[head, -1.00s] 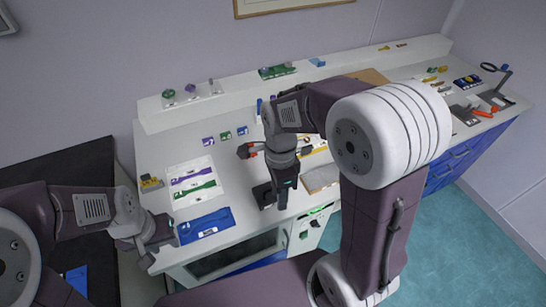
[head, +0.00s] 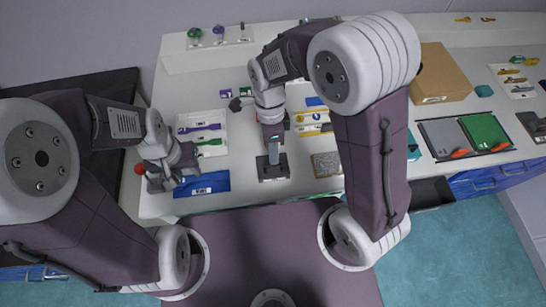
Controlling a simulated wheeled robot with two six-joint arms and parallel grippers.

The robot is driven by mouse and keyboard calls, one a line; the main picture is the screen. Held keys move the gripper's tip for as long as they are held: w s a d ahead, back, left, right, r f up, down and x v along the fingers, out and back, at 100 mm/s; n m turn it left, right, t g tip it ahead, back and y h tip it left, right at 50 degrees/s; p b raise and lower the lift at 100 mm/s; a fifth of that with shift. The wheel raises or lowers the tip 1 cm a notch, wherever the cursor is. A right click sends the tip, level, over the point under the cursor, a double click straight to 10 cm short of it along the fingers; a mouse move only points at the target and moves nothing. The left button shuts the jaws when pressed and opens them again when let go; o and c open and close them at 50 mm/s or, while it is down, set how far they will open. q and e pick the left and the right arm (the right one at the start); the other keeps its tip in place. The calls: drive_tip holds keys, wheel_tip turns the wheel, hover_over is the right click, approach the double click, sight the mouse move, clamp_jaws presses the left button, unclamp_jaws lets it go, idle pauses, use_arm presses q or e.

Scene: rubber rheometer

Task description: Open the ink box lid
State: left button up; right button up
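A small dark box (head: 262,176), which may be the ink box, sits near the front edge of the white bench. My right gripper (head: 272,155) points down over it, and its tips meet the box's upright part in the picture. I cannot tell if they touch or grip it, and the gripper and arm hide part of the box. The lid cannot be made out clearly. My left gripper (head: 166,180) is at the bench's front left corner, beside a blue tray (head: 208,184). Its finger gap is too small to judge.
A white tray (head: 221,149) with purple and green tools lies behind the blue tray. A tan block (head: 327,165) is right of the dark box. A cardboard box (head: 442,75) and a grey and green panel (head: 437,137) stand farther right.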

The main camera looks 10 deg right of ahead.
drive_tip(key=f, duration=0.2)
drive_tip(key=s+f, duration=0.1)
drive_tip(key=f, duration=0.1)
drive_tip(key=shift+a, duration=0.15)
clamp_jaws()
drive_tip(key=shift+r, duration=0.1)
idle(1.1)
